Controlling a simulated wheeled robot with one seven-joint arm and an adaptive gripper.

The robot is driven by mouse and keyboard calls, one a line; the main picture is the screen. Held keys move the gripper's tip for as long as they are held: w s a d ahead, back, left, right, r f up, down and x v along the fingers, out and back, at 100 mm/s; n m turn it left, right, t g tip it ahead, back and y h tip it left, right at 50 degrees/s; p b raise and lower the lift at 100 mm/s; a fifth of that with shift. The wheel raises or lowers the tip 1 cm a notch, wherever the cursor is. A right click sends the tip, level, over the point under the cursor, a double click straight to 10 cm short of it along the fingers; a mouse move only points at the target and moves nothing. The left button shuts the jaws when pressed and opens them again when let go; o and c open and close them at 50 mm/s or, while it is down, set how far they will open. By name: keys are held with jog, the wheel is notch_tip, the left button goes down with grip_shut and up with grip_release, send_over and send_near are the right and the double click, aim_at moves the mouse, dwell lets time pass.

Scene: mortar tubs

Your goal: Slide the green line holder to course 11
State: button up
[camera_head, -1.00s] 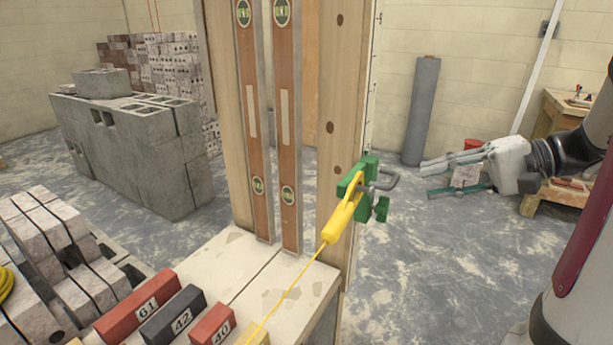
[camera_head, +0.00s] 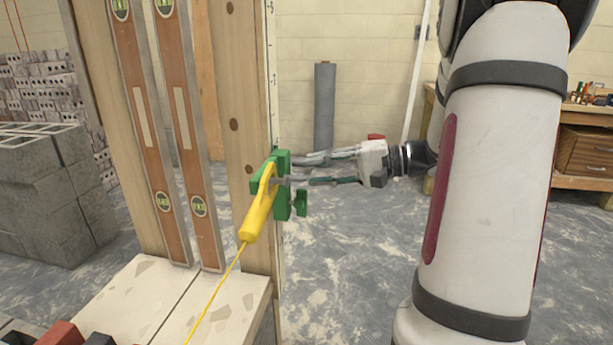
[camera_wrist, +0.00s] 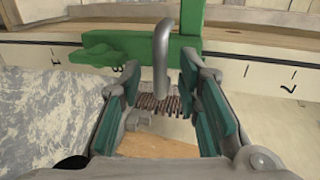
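The green line holder (camera_head: 284,190) is clamped on the edge of the wooden post (camera_head: 234,100), with a yellow line block (camera_head: 259,208) and taut yellow line on it. In the wrist view the green holder (camera_wrist: 135,45) lies across the top, and its grey metal handle (camera_wrist: 163,50) hangs down between my fingers. My gripper (camera_head: 298,171) reaches the holder from the right. It is open in the wrist view (camera_wrist: 160,80), one teal-padded finger on each side of the handle, with gaps visible.
Two spirit levels (camera_head: 160,120) stand against the post's left side, above a pale stone ledge (camera_head: 140,300). Grey blocks (camera_head: 50,190) are at the left. A grey roll (camera_head: 324,105) and a wooden bench (camera_head: 585,150) stand behind. Floor right of the post is clear.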

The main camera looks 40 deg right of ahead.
jog(key=shift+x, duration=1.4)
grip_shut()
notch_tip(320, 180, up, 41)
jog(key=p, duration=2.2)
jog(key=shift+f, duration=0.15)
grip_release()
jog(key=shift+f, duration=0.1)
